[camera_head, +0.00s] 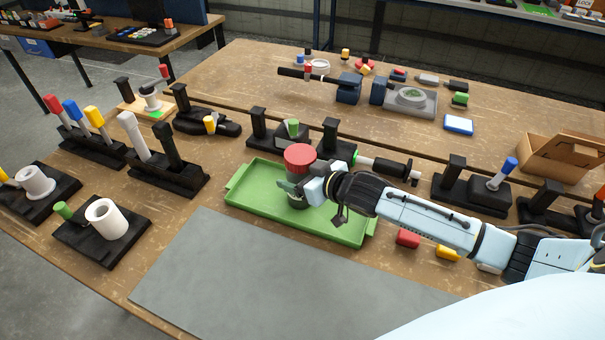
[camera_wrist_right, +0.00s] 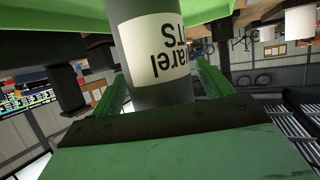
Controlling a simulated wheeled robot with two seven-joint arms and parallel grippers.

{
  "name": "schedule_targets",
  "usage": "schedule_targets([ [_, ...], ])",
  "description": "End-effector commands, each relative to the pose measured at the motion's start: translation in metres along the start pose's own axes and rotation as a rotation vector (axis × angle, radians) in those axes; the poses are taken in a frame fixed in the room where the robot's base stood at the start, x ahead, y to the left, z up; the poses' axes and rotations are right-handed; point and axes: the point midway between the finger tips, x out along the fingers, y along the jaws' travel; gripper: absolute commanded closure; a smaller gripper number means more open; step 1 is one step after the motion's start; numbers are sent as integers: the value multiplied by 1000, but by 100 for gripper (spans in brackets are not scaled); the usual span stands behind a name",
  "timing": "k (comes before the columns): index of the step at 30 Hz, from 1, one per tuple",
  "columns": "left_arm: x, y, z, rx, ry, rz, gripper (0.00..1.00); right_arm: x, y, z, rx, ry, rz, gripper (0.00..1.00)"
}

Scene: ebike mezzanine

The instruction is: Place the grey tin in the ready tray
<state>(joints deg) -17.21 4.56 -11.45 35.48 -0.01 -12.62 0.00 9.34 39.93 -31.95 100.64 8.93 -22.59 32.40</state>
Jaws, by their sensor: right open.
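The grey tin (camera_head: 297,201) has a red lid (camera_head: 300,157) and stands upright in the green tray (camera_head: 262,208), towards its left half. My right gripper (camera_head: 297,188) is open at the tin, reaching in from the right. In the right wrist view the tin (camera_wrist_right: 153,50) shows a white label with upside-down lettering. It sits between the two green fingers (camera_wrist_right: 160,88) there, and the green tray (camera_wrist_right: 55,45) shows at the top. The gripper hides part of the tin's body in the head view. My left gripper is out of view.
A grey mat (camera_head: 270,270) lies clear in front of the tray. Black stands with coloured handles (camera_head: 90,135) are at the left. A red block (camera_head: 407,238) and a yellow block (camera_head: 447,252) lie right of the tray, close to my arm. A cardboard box (camera_head: 565,158) stands far right.

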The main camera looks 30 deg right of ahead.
Motion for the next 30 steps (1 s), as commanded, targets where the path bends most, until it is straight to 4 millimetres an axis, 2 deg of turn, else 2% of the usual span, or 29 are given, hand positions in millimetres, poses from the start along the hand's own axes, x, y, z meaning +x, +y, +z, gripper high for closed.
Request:
schedule_targets([
  [5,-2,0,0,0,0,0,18,-9,0,-2,1,-1,0,21],
  [21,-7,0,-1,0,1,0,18,-100,0,-2,0,-3,1,21],
  [30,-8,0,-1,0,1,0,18,-120,0,-3,1,0,1,21],
])
